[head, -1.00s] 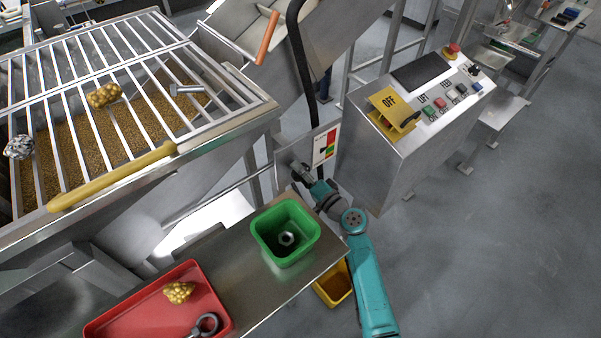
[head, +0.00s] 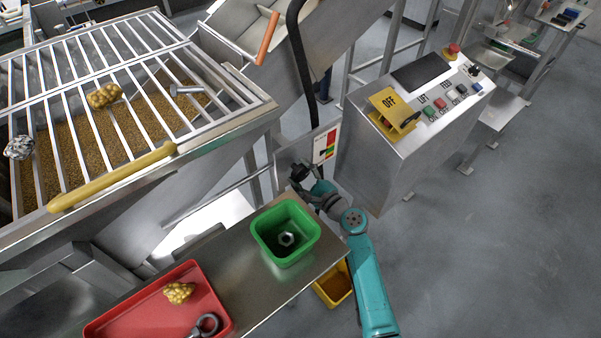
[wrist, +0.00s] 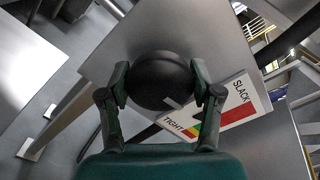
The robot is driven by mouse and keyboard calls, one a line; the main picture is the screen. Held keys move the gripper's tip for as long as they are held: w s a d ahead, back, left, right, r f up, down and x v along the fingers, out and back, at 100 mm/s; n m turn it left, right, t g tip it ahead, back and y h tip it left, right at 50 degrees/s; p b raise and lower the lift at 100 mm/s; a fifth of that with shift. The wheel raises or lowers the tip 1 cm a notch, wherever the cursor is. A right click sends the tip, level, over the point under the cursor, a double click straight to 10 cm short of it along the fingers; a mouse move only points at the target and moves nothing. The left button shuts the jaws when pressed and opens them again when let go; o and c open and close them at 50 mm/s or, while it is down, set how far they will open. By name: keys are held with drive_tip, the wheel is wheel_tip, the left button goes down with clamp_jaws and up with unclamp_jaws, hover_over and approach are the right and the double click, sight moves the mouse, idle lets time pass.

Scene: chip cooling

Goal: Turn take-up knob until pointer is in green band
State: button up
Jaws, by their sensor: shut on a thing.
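The take-up knob (wrist: 160,80) is a round black knob with a pale mark on its lower rim, on a grey metal plate. My gripper (wrist: 163,84) has one finger on each side of the knob and is shut on it. In the head view my gripper (head: 301,174) is at the plate, just beyond the green bin, and largely covers the knob. The gauge (wrist: 222,112) beside the knob reads SLACK at one end and TIGHT at the other, with red, green and yellow bands. It also shows in the head view (head: 326,143); the pointer's exact position is too small to tell.
A green bin (head: 259,238) holding a nut and a red tray (head: 150,310) stand on the metal table below my gripper. A yellow bin (head: 333,296) is beside the table. A control cabinet (head: 376,168) stands at right, and a grated hopper (head: 200,148) at left.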

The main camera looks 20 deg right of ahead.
drive_tip(key=m, duration=0.4)
drive_tip(key=shift+m, duration=0.4)
drive_tip(key=m, duration=0.4)
drive_tip(key=shift+d, duration=0.1)
drive_tip(key=m, duration=0.5)
drive_tip(key=shift+m, duration=2.2)
drive_tip(key=o, duration=1.1)
drive_tip(key=shift+o, duration=0.2)
